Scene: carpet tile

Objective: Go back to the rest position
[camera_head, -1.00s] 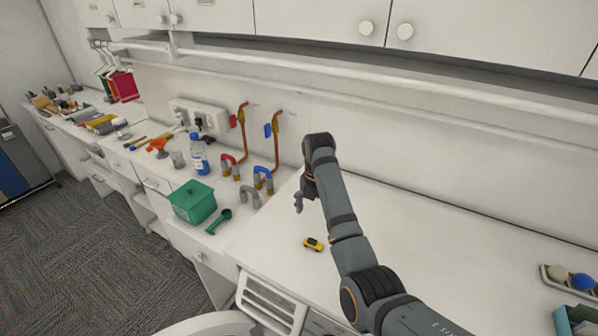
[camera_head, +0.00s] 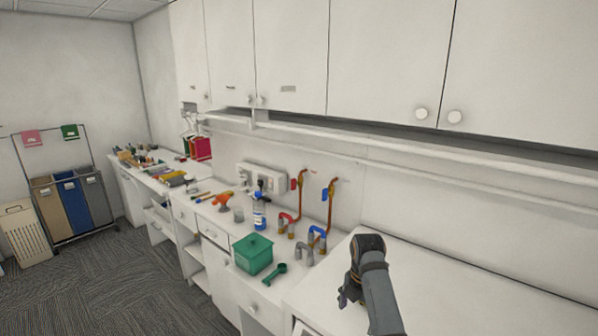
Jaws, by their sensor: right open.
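My right gripper (camera_head: 346,295) hangs from the wrist of my right arm (camera_head: 378,290) at the lower right of the head view. It is over the near white worktop (camera_head: 450,295), apart from any object. Its fingers are small and dark here; it is open and holds nothing that I can see. My left gripper is not in view.
Wall cabinets (camera_head: 385,65) hang above. Bins (camera_head: 70,205) stand far left by open carpet (camera_head: 100,285).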

